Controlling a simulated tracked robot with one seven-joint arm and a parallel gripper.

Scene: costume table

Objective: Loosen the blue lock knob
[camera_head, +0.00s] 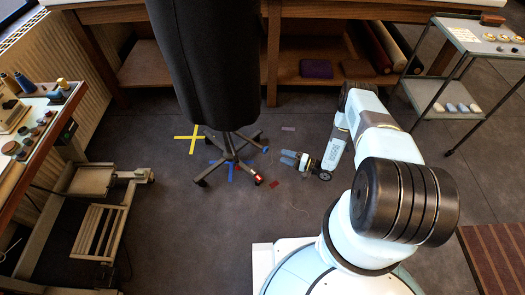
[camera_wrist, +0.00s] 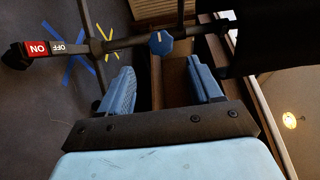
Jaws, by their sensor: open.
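The blue lock knob (camera_wrist: 160,42) shows in the wrist view, faceted with a small white mark, on a dark bar. In the head view I cannot pick it out surely. My gripper (camera_wrist: 163,82) is open, its two blue fingers apart with nothing between them. The knob lies beyond the fingertips, roughly in line with the gap and apart from them.
A red ON and black OFF pedal (camera_wrist: 42,48) is at the bar's left end. Yellow tape (camera_head: 190,138) marks the floor. A trolley (camera_head: 465,95) stands right; a side table (camera_head: 35,140) stands left.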

